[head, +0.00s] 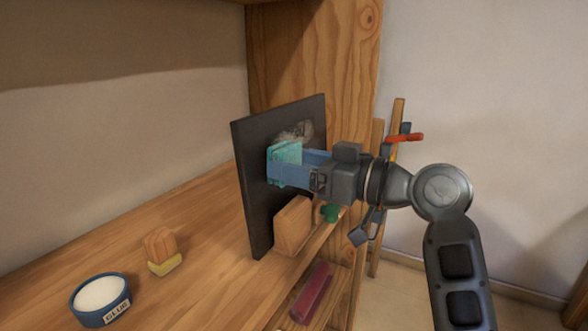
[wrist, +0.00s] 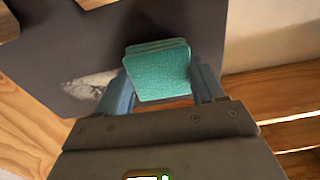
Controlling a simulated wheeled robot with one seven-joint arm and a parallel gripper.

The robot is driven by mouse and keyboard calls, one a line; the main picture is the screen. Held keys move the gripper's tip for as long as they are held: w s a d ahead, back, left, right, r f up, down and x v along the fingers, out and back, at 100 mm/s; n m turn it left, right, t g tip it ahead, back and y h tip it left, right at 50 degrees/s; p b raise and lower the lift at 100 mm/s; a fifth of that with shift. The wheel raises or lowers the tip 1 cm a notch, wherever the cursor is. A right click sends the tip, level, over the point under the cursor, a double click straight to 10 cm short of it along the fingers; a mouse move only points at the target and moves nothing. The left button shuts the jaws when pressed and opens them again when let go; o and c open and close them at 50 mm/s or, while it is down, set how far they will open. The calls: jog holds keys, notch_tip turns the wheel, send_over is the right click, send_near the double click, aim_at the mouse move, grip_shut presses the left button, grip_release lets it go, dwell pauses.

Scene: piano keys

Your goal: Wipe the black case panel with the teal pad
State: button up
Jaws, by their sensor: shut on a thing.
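The black case panel (head: 257,206) stands upright on the wooden bench in the head view. It also fills much of the upper part of the wrist view (wrist: 72,50). A pale grey dusty smudge (head: 305,131) shows on its upper right part, and the smudge shows in the wrist view (wrist: 88,86) left of the pad. My gripper (head: 290,168) is shut on the teal pad (head: 284,154), which is also clear in the wrist view (wrist: 160,74). The pad is at the panel's face, left of and below the smudge. I cannot tell whether it touches.
A wooden block (head: 292,226) stands against the panel's lower front. A blue glue tub (head: 101,299) and a wooden-handled brush (head: 162,251) sit on the bench (head: 190,215) at left. A dark red object (head: 311,292) lies on a lower shelf. A wooden post (head: 310,60) rises behind the panel.

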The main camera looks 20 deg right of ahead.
aim_at(315, 135)
jog(key=shift+w+d+b, duration=0.9)
jog(key=shift+w+d, duration=0.7)
jog(key=shift+d, duration=0.45)
jog(key=shift+w+d+b, duration=0.85)
jog(key=shift+w+d, duration=0.7)
jog(key=shift+d, duration=0.5)
jog(key=shift+w+d+b, duration=0.9)
jog(key=shift+w+d, duration=0.7)
jog(key=shift+d, duration=0.45)
jog(key=shift+v, duration=2.95)
jog(key=shift+v, duration=1.55)
